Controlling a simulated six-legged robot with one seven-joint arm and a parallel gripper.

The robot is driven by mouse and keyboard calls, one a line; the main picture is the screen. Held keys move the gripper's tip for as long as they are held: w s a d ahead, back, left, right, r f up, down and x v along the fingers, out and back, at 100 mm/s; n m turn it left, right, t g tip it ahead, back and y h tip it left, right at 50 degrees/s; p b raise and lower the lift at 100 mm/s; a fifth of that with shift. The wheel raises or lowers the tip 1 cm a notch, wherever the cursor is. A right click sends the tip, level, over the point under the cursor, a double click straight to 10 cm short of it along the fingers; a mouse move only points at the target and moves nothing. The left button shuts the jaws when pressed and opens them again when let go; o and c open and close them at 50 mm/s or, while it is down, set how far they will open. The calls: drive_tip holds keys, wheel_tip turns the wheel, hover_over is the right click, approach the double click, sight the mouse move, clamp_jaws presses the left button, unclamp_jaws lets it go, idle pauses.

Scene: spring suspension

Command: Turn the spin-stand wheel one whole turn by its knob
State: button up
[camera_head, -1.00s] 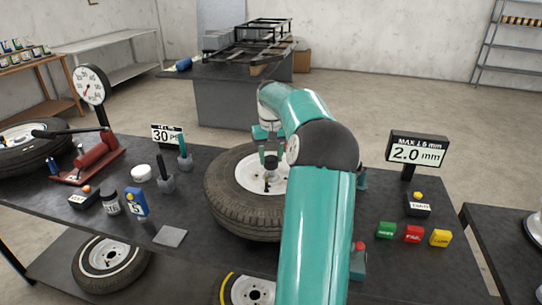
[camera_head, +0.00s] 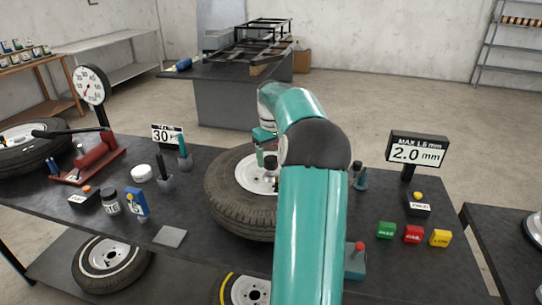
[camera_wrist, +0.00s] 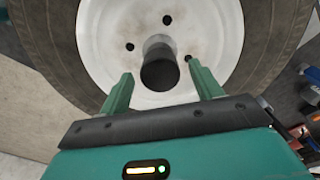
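The spin-stand wheel (camera_head: 232,205), a black tyre with a white rim, lies tilted on the dark bench, partly hidden by my arm. In the wrist view, its white rim (camera_wrist: 95,40) with dark bolt holes fills the top. A dark cylinder (camera_wrist: 160,70) stands up near the rim's middle; I cannot tell whether it is the knob or a hub part. My gripper (camera_wrist: 160,75) is open and empty. Its two green fingers point at the rim on either side of the cylinder, with visible gaps. In the head view, my arm hides most of the gripper.
A 2.0 mm display (camera_head: 416,152) stands at the right behind green, red and yellow blocks (camera_head: 413,234). A red-buttoned box (camera_head: 355,260) is right of my arm. A 30 display (camera_head: 167,134), small tools and a gauge (camera_head: 89,85) stand at the left.

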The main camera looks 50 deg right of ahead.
wheel_tip(320, 180, up, 14)
idle(0.6)
drive_tip(key=shift+o, duration=0.2)
drive_tip(key=shift+f, duration=0.1)
drive_tip(key=s+a+f+t+h, duration=0.1)
drive_tip(key=s+a+f+t, duration=0.1)
drive_tip(key=s+t, duration=0.3)
drive_tip(key=shift+g, duration=0.4)
drive_tip(key=x, duration=1.3)
drive_tip(key=shift+s+d+f, duration=0.15)
drive_tip(key=shift+d+f, duration=0.05)
drive_tip(key=shift+d, duration=0.15)
